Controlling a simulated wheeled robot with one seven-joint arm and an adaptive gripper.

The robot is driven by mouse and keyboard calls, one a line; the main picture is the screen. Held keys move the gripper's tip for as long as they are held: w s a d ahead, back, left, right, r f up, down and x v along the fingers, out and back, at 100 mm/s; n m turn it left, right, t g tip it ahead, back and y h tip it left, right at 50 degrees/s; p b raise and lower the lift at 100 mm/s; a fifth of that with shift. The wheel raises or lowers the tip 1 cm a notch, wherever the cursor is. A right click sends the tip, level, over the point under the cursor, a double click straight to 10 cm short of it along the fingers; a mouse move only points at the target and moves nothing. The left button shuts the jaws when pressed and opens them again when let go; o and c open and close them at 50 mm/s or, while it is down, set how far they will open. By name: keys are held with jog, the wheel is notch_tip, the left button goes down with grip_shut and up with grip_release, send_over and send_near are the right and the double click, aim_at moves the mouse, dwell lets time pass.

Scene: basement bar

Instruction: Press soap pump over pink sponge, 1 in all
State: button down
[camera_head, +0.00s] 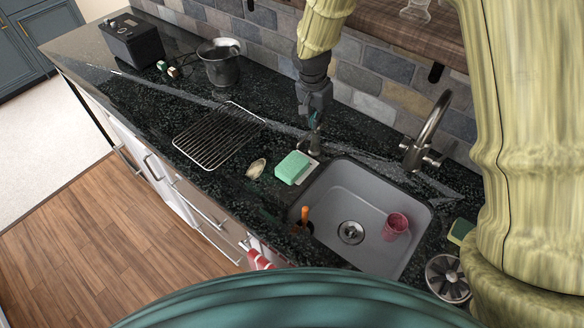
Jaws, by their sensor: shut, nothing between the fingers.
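A mint-green sponge (293,168) lies on a pale flat piece at the sink's back-left corner. I see no pink sponge. A small dark soap pump (315,145) seems to stand on the counter just behind the sponge, partly hidden by my gripper. My gripper (315,122) is shut and empty, pointing down directly above the pump. I cannot tell whether its fingertips touch the pump's top.
The grey sink (335,205) holds a pink cup (395,226). A faucet (427,130) stands behind it. A wire rack (218,135), a small oval dish (256,168) and a metal pot (219,64) are to the left. Another sponge (461,231) lies right of the sink.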

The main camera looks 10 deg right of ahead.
jog(key=shift+r+p, duration=1)
jog(key=shift+r, duration=0.5)
notch_tip(320, 180, up, 6)
jog(key=p, duration=0.3)
jog(key=shift+p, duration=0.4)
dwell(0.3)
